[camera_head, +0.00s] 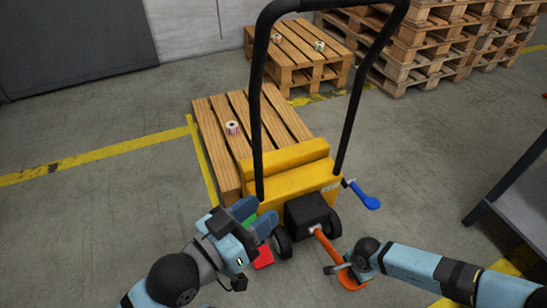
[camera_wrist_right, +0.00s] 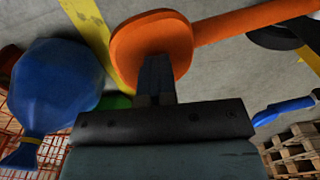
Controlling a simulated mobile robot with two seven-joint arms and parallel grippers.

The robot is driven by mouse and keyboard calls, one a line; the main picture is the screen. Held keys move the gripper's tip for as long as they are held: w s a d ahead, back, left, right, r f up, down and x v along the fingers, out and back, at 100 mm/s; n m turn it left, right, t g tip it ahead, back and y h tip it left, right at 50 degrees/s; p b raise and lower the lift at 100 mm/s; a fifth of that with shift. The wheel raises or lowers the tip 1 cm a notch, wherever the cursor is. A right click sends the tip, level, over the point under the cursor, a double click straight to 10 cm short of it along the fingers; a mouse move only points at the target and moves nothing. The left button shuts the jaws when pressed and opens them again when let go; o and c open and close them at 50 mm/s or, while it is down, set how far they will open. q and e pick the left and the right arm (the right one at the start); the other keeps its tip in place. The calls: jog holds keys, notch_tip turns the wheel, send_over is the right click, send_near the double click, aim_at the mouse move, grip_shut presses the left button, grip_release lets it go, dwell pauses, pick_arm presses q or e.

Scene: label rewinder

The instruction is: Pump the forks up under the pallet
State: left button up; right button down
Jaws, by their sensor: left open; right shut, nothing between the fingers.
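The yellow pallet truck (camera_head: 290,181) with its tall black handle frame stands at the near end of a wooden pallet (camera_head: 281,118). The forks are hidden under the pallet; whether it is lifted, I cannot tell. An orange pump pedal (camera_head: 325,244) sticks out low at the front of the truck, and its round pad shows in the right wrist view (camera_wrist_right: 140,42). My right gripper (camera_head: 348,268) is shut and empty at this pad; its fingertips (camera_wrist_right: 157,72) overlap the pad, contact unclear. My left gripper (camera_head: 258,214) is open beside the truck's left side.
A green part (camera_head: 250,221) and a red part (camera_head: 263,258) show near my left gripper. A label roll (camera_head: 232,128) lies on the pallet. Stacked pallets (camera_head: 415,45) stand behind; a dark table (camera_head: 515,195) is right.

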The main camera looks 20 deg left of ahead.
jog(key=shift+r+p, duration=0.3)
jog(key=shift+r, duration=0.55)
pick_arm(q)
notch_tip(320, 180, up, 2)
jog(key=shift+a+t, duration=0.1)
jog(key=shift+t, duration=0.3)
